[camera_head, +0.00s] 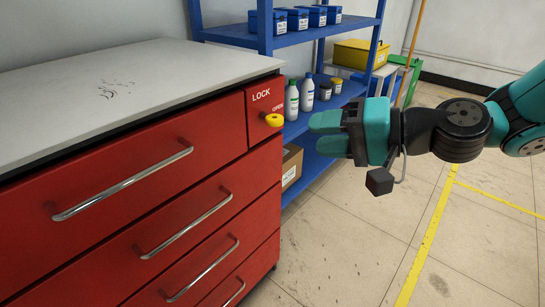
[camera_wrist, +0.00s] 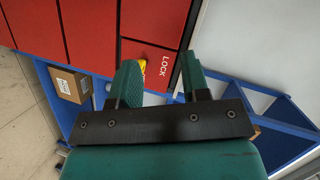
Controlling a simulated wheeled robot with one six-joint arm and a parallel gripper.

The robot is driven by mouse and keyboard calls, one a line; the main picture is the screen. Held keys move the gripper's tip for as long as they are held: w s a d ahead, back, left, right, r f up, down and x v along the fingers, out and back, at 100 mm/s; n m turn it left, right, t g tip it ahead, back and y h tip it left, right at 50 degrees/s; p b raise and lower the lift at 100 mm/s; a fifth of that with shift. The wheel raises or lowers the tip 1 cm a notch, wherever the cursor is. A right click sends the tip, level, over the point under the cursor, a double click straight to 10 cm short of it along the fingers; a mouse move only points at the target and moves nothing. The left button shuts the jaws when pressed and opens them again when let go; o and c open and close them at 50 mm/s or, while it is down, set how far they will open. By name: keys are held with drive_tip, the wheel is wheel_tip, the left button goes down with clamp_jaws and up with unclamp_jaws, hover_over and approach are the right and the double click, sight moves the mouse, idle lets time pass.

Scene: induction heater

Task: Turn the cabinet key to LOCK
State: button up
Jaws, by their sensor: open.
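The yellow cabinet key (camera_head: 274,120) sticks out of the front of the red cabinet (camera_head: 135,225), on the small panel at its upper right corner. White letters on that panel read LOCK at upper left and OPEN closer to the key. My gripper (camera_head: 322,128) is to the right of the key, apart from it, with its teal fingers pointing left toward the cabinet. In the wrist view my gripper (camera_wrist: 160,78) is open with nothing between its fingers. The key (camera_wrist: 143,67) shows there beyond the left finger, which partly hides it.
The blue shelf (camera_head: 290,38) behind the cabinet holds blue bins, bottles (camera_head: 291,100) and small jars close beyond my gripper. A cardboard box (camera_head: 291,166) sits on its low level. Long drawer handles (camera_head: 125,183) stick out left of the key. The floor in front is clear.

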sight(281, 123)
drive_tip(key=w+d+f+m+t+b, duration=0.4)
drive_tip(key=w+f+m+t+b, duration=0.15)
drive_tip(key=w+f+m, duration=0.2)
drive_tip(key=shift+n, duration=0.25)
drive_tip(key=p+x, duration=0.1)
drive_tip(key=x, duration=0.4)
drive_tip(key=p+x, duration=0.1)
drive_tip(key=x, duration=0.5)
drive_tip(key=p+x, duration=0.1)
drive_tip(key=x, duration=0.5)
drive_tip(key=shift+w+d+r+p, duration=0.15)
drive_tip(key=shift+w+r+p, duration=0.15)
drive_tip(key=shift+w, duration=0.1)
clamp_jaws()
